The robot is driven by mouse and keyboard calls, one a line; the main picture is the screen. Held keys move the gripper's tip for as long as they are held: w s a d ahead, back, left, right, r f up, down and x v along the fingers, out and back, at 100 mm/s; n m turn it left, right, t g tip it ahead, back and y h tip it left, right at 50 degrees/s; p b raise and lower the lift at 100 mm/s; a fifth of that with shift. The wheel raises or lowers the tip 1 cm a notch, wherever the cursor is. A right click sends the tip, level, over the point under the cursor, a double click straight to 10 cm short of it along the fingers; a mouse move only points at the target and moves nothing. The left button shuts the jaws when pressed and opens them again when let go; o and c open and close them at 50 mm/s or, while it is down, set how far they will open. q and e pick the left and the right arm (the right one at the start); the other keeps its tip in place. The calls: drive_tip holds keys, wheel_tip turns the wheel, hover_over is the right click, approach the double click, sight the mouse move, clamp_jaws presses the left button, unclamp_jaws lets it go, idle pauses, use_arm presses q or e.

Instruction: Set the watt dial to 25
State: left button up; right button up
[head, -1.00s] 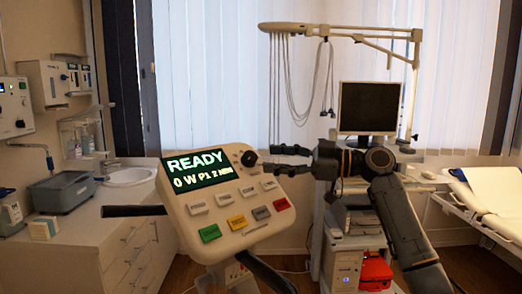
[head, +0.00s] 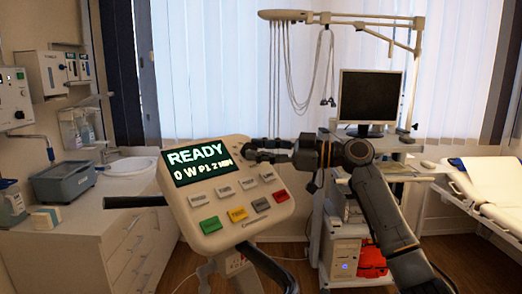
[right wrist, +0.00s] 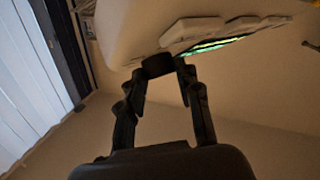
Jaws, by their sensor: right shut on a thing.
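The control console (head: 228,228) stands tilted in the middle of the head view. Its lit screen (head: 200,163) reads "READY" and "0 W P1 2 MIN". The dark round dial (right wrist: 157,66) shows in the right wrist view between my fingertips. In the head view my fingers mostly hide it at the panel's upper right. My right gripper (head: 254,151) comes in from the right and is shut on the dial; it also shows in the right wrist view (right wrist: 158,75). Any numbers around the dial are too small to read. My left gripper is not in view.
Coloured and white buttons (head: 238,214) sit just below the dial. Dark bars (head: 136,201) stick out beside and below the console. A counter with a sink (head: 131,167) is at left. A trolley with a monitor (head: 370,98) and a bed (head: 490,185) stand behind at right.

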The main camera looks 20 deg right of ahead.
drive_tip(key=shift+s+a+f+m+t+h+b, duration=0.1)
drive_tip(key=shift+m+t+h+b, duration=0.05)
drive_tip(key=shift+m+t+b, duration=0.4)
drive_tip(key=shift+s+a+f+m+t+h+b, duration=0.1)
drive_tip(key=shift+m+t+h+b, duration=0.05)
drive_tip(key=shift+m+t+b, duration=0.35)
drive_tip(key=shift+m+t+h, duration=0.3)
drive_tip(key=shift+m+t, duration=0.25)
drive_tip(key=shift+m, duration=0.1)
drive_tip(key=shift+s+m+t+h, duration=0.1)
drive_tip(key=shift+m+t+h, duration=0.2)
drive_tip(key=shift+m+t, duration=0.15)
drive_tip(key=m, duration=0.1)
drive_tip(key=m+t+h+p, duration=0.1)
drive_tip(key=m+t+h, duration=0.1)
drive_tip(key=shift+s+a+r, duration=0.15)
drive_tip(key=shift+a+r, duration=0.05)
drive_tip(key=shift+r, duration=0.05)
drive_tip(key=m+t+h+p, duration=0.1)
drive_tip(key=m+p, duration=0.1)
drive_tip(key=shift+a+m+t+h+p, duration=0.15)
drive_tip(key=shift+m+t+h+p, duration=0.15)
drive_tip(key=shift+m+t+h, duration=0.1)
drive_tip(key=shift+s+f+m+t+h+p, duration=0.15)
drive_tip(key=shift+m+t+h+p, duration=0.1)
drive_tip(key=shift+m+h+p, duration=0.3)
